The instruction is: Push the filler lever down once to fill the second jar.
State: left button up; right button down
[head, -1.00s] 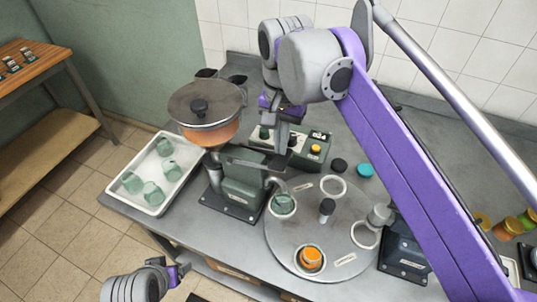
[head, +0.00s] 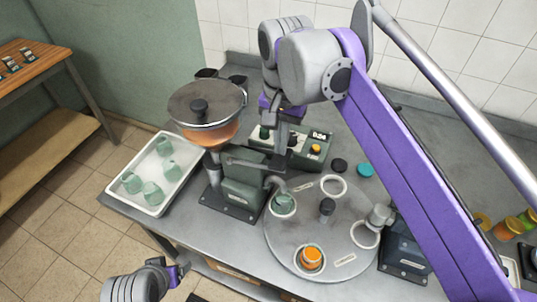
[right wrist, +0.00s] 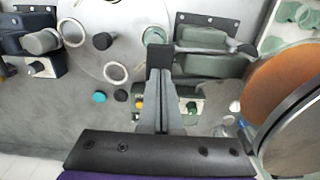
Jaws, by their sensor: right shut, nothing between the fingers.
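The filler has a green body (head: 240,185) and a lidded hopper (head: 207,105) with orange contents above it. Its grey lever (head: 248,165) runs along the top of the body toward my right gripper. A pale green jar (head: 283,204) sits in a turntable holder at the spout, partly hidden by it. An orange-filled jar (head: 311,257) sits in the front holder. My right gripper (head: 283,142) is shut and empty, pointing down beside the lever; contact cannot be told. In the right wrist view its dark fingertips (right wrist: 160,60) are beside the green filler parts. My left gripper (head: 178,273) is low at the table's front, its jaws unclear.
The round turntable (head: 290,235) has empty ring holders at the back and right. A green box (head: 312,148) with a display and orange knob stands behind. A white tray (head: 185,180) with several green jars is left. A teal lid (head: 365,170) and a dark lid (head: 339,165) lie behind the turntable.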

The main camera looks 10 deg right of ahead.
aim_at(282, 162)
jog(key=shift+f+b, duration=0.35)
jog(key=shift+f, duration=0.5)
jog(key=shift+s+d+f+b, duration=0.15)
jog(key=shift+f+b, duration=1.1)
jog(key=shift+f, duration=1.05)
jog(key=shift+r, duration=0.15)
jog(key=shift+r+p, duration=2.4)
jog(key=shift+r, duration=0.7)
